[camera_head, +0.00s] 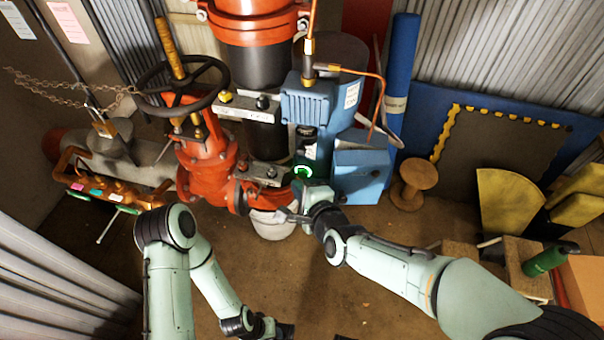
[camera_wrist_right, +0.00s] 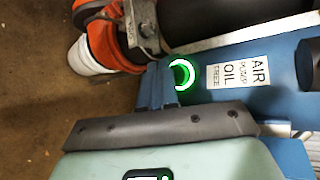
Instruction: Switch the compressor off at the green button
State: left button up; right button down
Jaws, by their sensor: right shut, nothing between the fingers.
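The blue compressor (camera_head: 362,172) stands right of the red valve and pipe. Its green button shows as a lit green ring (camera_head: 303,171) low on its left side. In the right wrist view the green ring (camera_wrist_right: 187,72) is bright, and the finger edge hides part of its lower left. My right gripper (camera_head: 300,187) is shut and empty, just below the button in the head view. Its blue-grey fingertips (camera_wrist_right: 158,70) lie right beside the ring; I cannot tell whether they touch it. My left gripper (camera_head: 282,330) is low at the bottom edge, its fingers unclear.
A label reading "AIR PUMP OIL FREE" (camera_wrist_right: 240,75) sits right of the ring. A red valve (camera_head: 205,165) with a black handwheel stands left. A white bucket (camera_head: 270,228) is under the red outlet. A wooden spool (camera_head: 412,183) stands right. Floor in front is open.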

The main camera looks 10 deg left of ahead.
jog(key=shift+w+b, duration=0.35)
jog(key=shift+w, duration=0.05)
jog(key=shift+w, duration=0.3)
dwell(0.6)
jog(key=shift+w+d+r+b, duration=0.1)
jog(key=shift+w+d+b, duration=0.15)
jog(key=shift+w+b, duration=0.4)
dwell(0.7)
jog(key=shift+s+d+f, duration=0.15)
jog(key=shift+s+d, duration=0.1)
jog(key=shift+s, duration=0.2)
jog(key=shift+s+d+f, duration=0.1)
jog(key=shift+s+d, duration=0.1)
jog(key=shift+s, duration=0.25)
jog(key=shift+s, duration=0.15)
